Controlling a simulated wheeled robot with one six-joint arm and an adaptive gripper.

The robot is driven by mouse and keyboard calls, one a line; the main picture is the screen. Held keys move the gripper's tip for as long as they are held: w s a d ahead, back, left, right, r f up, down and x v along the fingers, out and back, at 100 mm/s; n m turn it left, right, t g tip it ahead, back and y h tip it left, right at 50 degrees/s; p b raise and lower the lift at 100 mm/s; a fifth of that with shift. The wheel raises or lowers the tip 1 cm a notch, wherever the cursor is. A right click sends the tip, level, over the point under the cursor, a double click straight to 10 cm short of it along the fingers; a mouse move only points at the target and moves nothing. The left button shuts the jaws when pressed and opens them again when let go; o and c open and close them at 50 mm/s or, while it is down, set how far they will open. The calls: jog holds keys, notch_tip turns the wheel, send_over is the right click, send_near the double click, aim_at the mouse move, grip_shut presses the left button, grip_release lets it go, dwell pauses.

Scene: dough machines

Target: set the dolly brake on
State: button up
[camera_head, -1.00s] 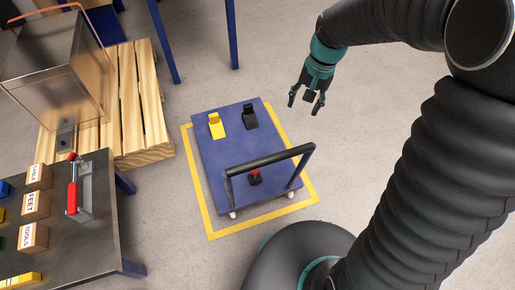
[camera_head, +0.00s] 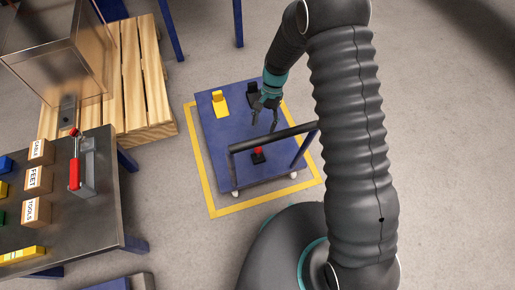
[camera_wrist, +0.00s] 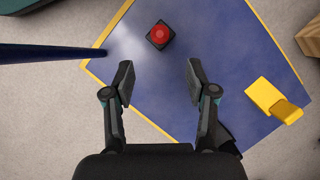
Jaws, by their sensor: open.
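The dolly (camera_head: 215,135) is a blue platform with a black push handle (camera_head: 270,138) along its near side. A yellow pedal (camera_head: 219,103) and a black pedal (camera_head: 253,90) stand at its far end, and a red knob on a black base (camera_head: 258,155) sits near the handle. My gripper (camera_head: 263,122) is open and empty above the deck, between the black pedal and the handle. In the wrist view my gripper (camera_wrist: 159,80) has the red knob (camera_wrist: 159,34) ahead of its fingertips and the yellow pedal (camera_wrist: 273,101) to the right. The black pedal is partly hidden by my gripper.
A yellow floor outline (camera_head: 203,182) surrounds the dolly. A wooden pallet (camera_head: 155,125) with a clear box stands to the left. A dark bench (camera_head: 105,215) with labelled blocks and a red-handled clamp (camera_head: 75,172) is at lower left. Grey floor is free on the right.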

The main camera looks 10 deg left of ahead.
aim_at(258, 148)
jog(key=x, duration=1.2)
jog(key=shift+s+f, duration=0.1)
jog(key=shift+s, duration=0.1)
